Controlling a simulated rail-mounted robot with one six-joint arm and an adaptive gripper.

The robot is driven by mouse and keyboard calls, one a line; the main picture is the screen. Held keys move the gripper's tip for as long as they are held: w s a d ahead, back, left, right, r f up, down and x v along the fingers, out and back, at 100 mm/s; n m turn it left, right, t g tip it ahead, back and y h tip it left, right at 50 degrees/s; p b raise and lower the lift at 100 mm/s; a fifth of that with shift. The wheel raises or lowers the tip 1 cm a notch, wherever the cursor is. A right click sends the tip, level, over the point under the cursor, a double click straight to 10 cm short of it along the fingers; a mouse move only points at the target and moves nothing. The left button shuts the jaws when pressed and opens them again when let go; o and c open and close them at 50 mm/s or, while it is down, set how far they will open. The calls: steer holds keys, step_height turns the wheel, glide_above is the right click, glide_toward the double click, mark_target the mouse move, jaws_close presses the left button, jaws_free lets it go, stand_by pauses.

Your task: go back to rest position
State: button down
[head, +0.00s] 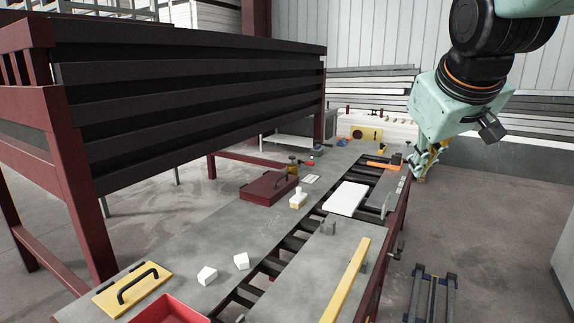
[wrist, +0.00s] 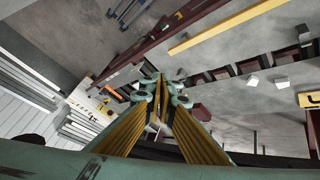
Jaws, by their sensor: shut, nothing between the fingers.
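My gripper (head: 421,172) hangs in the air at the right of the head view, beyond the right edge of the workbench (head: 150,255). Its green and yellow fingers point down. In the wrist view the fingers (wrist: 162,88) come together with nothing visible between them. My gripper looks apart from everything on the bench.
On the bench are a white block (head: 345,198), a dark red box (head: 268,188), a yellow plate with a black handle (head: 132,288), a red tray (head: 168,309) and a long yellow bar (head: 346,280). A dark rack (head: 190,100) stands left. Open floor (head: 490,215) lies right.

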steer(key=s+a+f+m+g, duration=0.1)
steer(key=s+a+f, duration=0.1)
steer(key=s, duration=0.9)
steer(key=s+a+f+m+g+y, duration=0.1)
steer(key=s+f, duration=0.4)
steer(key=s, duration=0.6)
steer(key=s+a+f+m+g, duration=0.1)
steer(key=s+a+f, duration=0.2)
steer(key=s, duration=0.8)
steer(key=shift+a+f+g, duration=0.2)
steer(key=shift+a+g, duration=0.1)
steer(key=shift+a, duration=0.3)
